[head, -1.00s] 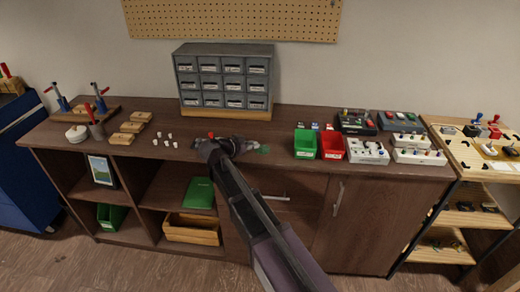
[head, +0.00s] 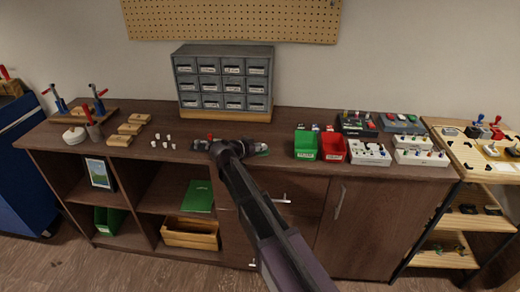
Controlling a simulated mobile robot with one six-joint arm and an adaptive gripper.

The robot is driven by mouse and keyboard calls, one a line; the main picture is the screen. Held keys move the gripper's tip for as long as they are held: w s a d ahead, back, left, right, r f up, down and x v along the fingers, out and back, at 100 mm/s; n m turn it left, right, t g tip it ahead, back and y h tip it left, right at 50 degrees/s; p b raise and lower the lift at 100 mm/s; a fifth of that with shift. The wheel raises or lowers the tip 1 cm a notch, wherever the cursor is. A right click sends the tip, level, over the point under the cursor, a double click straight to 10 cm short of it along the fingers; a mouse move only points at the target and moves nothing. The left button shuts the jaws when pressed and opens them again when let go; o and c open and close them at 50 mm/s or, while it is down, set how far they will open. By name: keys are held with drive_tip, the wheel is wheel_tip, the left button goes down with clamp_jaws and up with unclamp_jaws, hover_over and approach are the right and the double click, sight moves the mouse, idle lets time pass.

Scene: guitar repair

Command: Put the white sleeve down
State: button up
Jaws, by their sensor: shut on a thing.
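Several small white sleeves (head: 166,144) stand in a loose group on the brown bench top (head: 290,118), left of my arm. My gripper (head: 256,146) is at the end of my dark arm, low over the front middle of the bench. It is shut on a white sleeve, but my wrist and the small scale hide the held piece and the fingertips. I cannot tell whether the sleeve touches the bench. A small green patch (head: 263,153) shows beside the gripper, partly covered.
A grey drawer cabinet (head: 222,85) stands behind my gripper. A green bin (head: 306,145) and a red bin (head: 332,147) are to the right, with switch boxes (head: 368,152) beyond. Wooden blocks (head: 130,129) and a clamp stand (head: 101,100) are at left.

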drive_tip(key=shift+f, duration=0.15)
drive_tip(key=o, duration=0.7)
drive_tip(key=shift+c, duration=0.2)
drive_tip(key=shift+s, duration=0.1)
drive_tip(key=p+v, duration=0.5)
drive_tip(key=v, duration=0.8)
drive_tip(key=shift+s+a, duration=0.2)
drive_tip(key=shift+s, duration=0.05)
